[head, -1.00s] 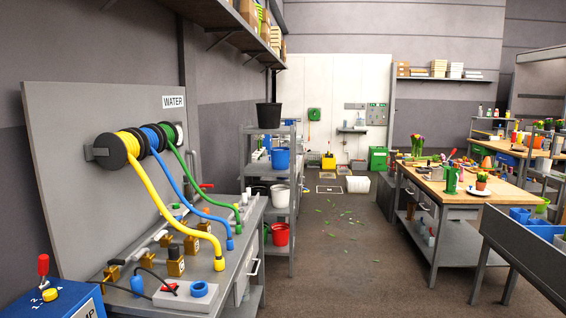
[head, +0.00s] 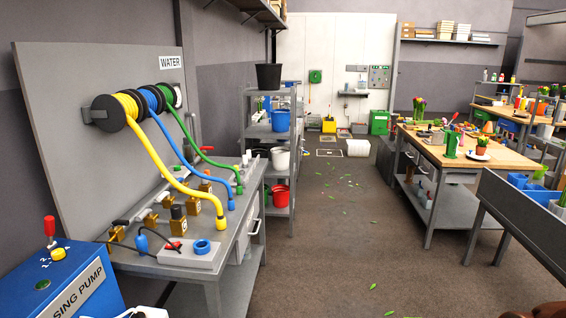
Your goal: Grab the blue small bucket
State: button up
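The small blue bucket (head: 280,121) stands upright on the upper part of the grey shelf rack (head: 292,175), left of the picture's middle and some way ahead. It sits on the rack's right end, facing the aisle. A black bucket (head: 268,77) stands above it on the top shelf. A white bucket (head: 280,159) and a red bucket (head: 280,195) stand on lower shelves below it. My gripper is not in view.
A grey bench with yellow, blue and green hoses (head: 158,166) stands at the left, with a blue pump box (head: 68,285) in front. A wooden-topped worktable (head: 470,160) and a grey trough (head: 525,215) stand at the right. The floor between is open, with scattered leaves (head: 345,186).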

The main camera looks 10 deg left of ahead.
aim_at(281, 118)
jog(key=z, duration=0.25)
jog(key=i, duration=2.45)
jog(key=u, duration=0.25)
jog(key=i, duration=1.7)
jog(key=u, duration=0.6)
